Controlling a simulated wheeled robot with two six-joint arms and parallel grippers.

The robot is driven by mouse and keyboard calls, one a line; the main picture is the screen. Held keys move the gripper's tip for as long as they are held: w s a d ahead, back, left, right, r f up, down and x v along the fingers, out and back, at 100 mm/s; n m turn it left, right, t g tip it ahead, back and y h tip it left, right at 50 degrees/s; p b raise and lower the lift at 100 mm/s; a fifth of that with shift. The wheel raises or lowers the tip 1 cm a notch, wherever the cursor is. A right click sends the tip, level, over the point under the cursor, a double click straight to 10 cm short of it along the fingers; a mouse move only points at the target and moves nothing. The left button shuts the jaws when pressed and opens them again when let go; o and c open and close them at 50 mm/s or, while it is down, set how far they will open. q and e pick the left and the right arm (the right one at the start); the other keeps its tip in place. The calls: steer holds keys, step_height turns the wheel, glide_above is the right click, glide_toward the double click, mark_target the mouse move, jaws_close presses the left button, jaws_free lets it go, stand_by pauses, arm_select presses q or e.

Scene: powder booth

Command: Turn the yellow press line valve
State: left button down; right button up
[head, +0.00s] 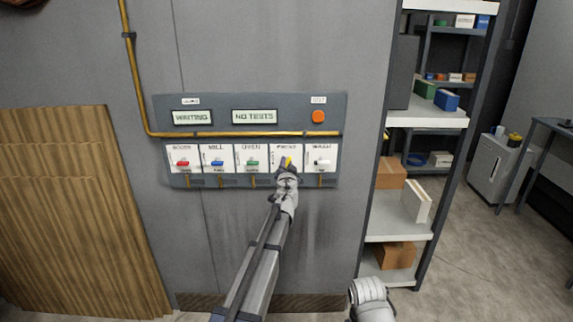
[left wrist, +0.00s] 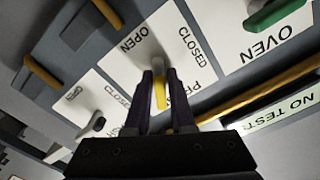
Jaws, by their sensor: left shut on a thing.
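The yellow press line valve handle (head: 289,160) is on the fourth white plate of the wall panel, mostly hidden by my left gripper (head: 287,170) in the head view. In the left wrist view the yellow handle (left wrist: 161,92) stands between the two dark fingers of my left gripper (left wrist: 160,100), which is shut on it. The white plate (left wrist: 175,45) behind it reads OPEN and CLOSED. My right gripper does not show.
The panel (head: 335,110) also carries red (head: 182,163), blue (head: 217,162), green (head: 252,162) and white (head: 321,162) valve handles, two displays and an orange button (head: 319,116). A yellow pipe (head: 240,134) crosses it. A shelf rack (head: 400,229) with boxes stands to the right.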

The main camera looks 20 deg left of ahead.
arm_select(q)
steer(key=n, duration=0.6)
steer(key=shift+n, duration=0.3)
stand_by(0.5)
steer(key=c, duration=0.9)
jaws_free()
steer(key=shift+v, duration=3.9)
